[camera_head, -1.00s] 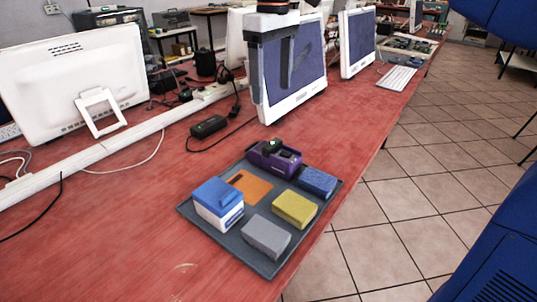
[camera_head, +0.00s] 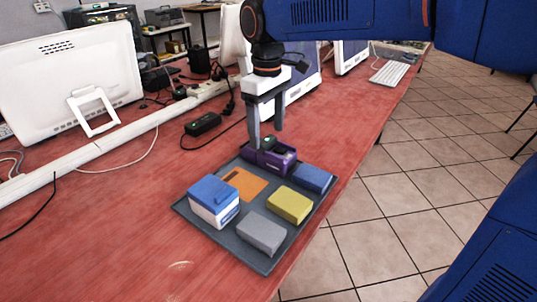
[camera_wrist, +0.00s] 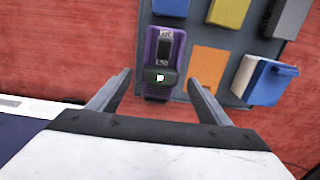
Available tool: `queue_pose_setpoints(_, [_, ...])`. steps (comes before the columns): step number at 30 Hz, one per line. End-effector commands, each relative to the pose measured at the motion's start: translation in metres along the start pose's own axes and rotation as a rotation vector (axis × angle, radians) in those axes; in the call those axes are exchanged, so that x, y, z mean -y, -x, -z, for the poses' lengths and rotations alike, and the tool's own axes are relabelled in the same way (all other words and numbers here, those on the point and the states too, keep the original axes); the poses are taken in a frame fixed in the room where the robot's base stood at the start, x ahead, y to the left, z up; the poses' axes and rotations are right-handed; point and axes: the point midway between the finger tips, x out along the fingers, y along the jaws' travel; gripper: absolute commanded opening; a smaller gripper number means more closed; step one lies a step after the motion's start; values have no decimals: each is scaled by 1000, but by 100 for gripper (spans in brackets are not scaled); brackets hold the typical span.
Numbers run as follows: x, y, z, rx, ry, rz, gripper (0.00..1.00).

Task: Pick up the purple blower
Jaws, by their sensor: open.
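The purple blower (camera_head: 276,163) lies on the far side of a dark grey tray (camera_head: 253,205), with a dark part on top. In the wrist view the purple blower (camera_wrist: 164,52) shows upper centre, just ahead of the fingers and between their lines. My gripper (camera_head: 266,139) is open and points down above the blower, its fingers partly overlapping it in the head view. In the wrist view my gripper (camera_wrist: 158,79) has its two fingers spread wide with nothing between their tips. Whether a finger touches the blower cannot be told.
The tray also holds a blue-and-white box (camera_head: 213,203), an orange card (camera_head: 243,184), a yellow block (camera_head: 289,205), a grey block (camera_head: 261,234) and a blue block (camera_head: 313,178). A black adapter (camera_head: 203,124) with cable lies behind, near monitors. Red table is clear at front left.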

Motion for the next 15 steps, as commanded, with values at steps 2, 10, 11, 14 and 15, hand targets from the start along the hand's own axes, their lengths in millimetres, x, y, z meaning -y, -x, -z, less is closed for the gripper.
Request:
queue_pose_setpoints(2, [0, -12, -3, 2, 0, 1, 72])
queue_pose_setpoints(10, [0, -39, -4, 0, 0, 0, 72])
queue_pose_setpoints(11, [0, -40, -4, 0, 0, 0, 72])
queue_pose_setpoints(14, [0, -42, -4, 0, 0, 0, 72])
queue_pose_setpoints(15, [0, -41, -4, 0, 0, 0, 72])
